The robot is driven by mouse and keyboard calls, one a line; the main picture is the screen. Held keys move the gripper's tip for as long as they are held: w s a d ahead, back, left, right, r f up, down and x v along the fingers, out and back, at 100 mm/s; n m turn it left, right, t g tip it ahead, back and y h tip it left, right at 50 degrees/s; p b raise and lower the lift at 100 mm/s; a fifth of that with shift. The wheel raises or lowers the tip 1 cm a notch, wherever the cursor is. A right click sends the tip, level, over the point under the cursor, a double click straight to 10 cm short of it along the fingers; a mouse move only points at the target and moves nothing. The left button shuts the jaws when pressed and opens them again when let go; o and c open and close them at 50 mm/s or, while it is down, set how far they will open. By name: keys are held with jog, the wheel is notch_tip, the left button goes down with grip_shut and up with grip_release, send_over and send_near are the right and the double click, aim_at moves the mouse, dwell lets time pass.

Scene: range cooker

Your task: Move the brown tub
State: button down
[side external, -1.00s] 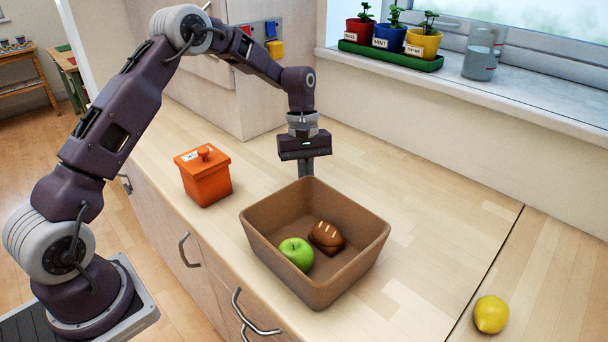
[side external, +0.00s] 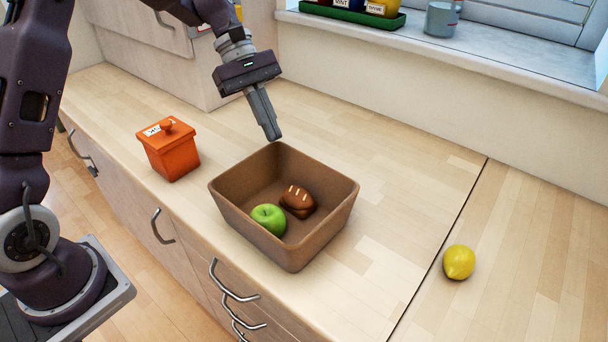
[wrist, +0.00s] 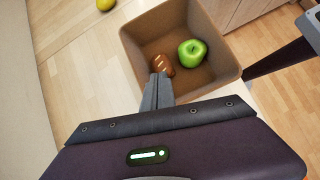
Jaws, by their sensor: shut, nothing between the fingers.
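The brown tub (side external: 243,232) stands upright on the wooden counter, open at the top. A green apple (side external: 268,219) and a brown bread loaf with pale slashes (side external: 298,201) lie inside it. The tub (wrist: 207,90), apple (wrist: 192,52) and loaf (wrist: 163,65) also show in the wrist view. My gripper (side external: 272,136) is shut and empty, tilted, with its fingertips at the tub's back rim in the side view. Its fingers (wrist: 160,82) overlap the tub's edge in the wrist view. I cannot tell whether they touch the rim.
An orange lidded box (side external: 172,154) stands left of the tub. A yellow lemon (side external: 459,262) lies to the right, past a counter seam.

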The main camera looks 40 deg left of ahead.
jog(key=s+d+n+h, duration=0.2)
jog(key=s+d+n, duration=0.1)
jog(key=s, duration=0.2)
jog(key=shift+t, duration=0.4)
jog(key=x, duration=0.4)
jog(key=d+r+x, duration=0.1)
jog(key=x, duration=0.3)
jog(key=d+r+x, duration=0.1)
jog(key=x, duration=0.3)
jog(key=shift+w, duration=0.1)
jog(key=shift+d, duration=0.4)
jog(key=d, duration=1.1)
jog(key=shift+a, duration=0.1)
